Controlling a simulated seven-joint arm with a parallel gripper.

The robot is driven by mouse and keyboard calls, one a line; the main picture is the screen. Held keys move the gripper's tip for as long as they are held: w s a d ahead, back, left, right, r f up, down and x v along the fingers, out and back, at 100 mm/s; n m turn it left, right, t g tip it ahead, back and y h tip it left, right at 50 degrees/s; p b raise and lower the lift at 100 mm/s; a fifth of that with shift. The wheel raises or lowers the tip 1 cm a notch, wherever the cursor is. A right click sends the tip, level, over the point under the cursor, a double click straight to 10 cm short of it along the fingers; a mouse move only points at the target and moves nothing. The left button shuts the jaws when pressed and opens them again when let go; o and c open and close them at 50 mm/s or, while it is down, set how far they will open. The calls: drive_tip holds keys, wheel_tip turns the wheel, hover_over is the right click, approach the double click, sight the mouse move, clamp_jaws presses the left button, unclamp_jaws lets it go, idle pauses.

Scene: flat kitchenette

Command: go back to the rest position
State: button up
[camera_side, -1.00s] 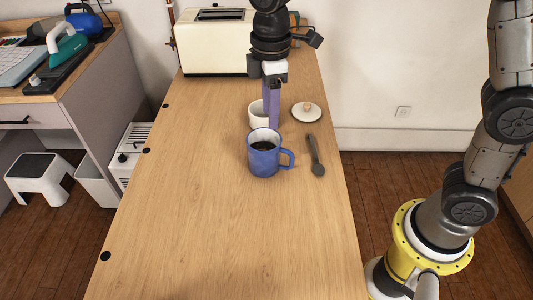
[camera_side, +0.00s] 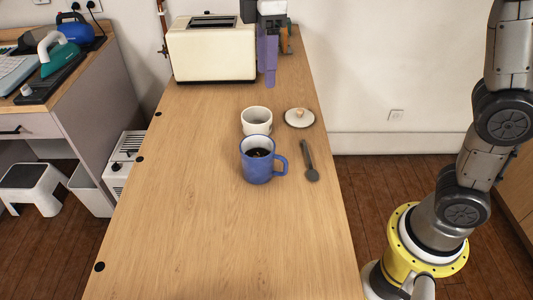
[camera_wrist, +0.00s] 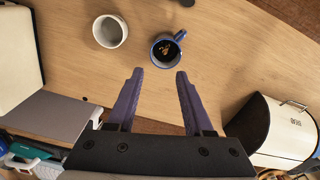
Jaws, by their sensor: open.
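My gripper (camera_side: 266,62) is raised above the far part of the wooden counter, its purple fingers pointing down. In the wrist view, its two fingers (camera_wrist: 160,74) are apart with nothing between them. A blue mug (camera_side: 257,168) with dark liquid stands upright on the counter, nearer the side camera than the gripper. The mug (camera_wrist: 166,48) shows beyond the fingertips in the wrist view, apart from them. A white cup (camera_side: 256,122) stands just behind the mug; it also shows in the wrist view (camera_wrist: 109,32).
A cream toaster (camera_side: 212,55) stands at the counter's back left, close to the gripper. A round white lid (camera_side: 299,118) and a dark spoon (camera_side: 309,162) lie right of the cups. The near half of the wooden counter (camera_side: 220,240) is clear.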

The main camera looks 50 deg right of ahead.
drive_tip(key=s+d+r+m+t, duration=0.35)
drive_tip(key=s+d, duration=0.55)
drive_tip(key=s, duration=0.3)
drive_tip(key=s+d+f+m+t, duration=0.2)
drive_tip(key=s+f+m, duration=0.6)
drive_tip(key=f, duration=0.3)
drive_tip(key=shift+s+d+f, duration=0.15)
drive_tip(key=shift+s+d, duration=0.2)
drive_tip(key=shift+s, duration=0.1)
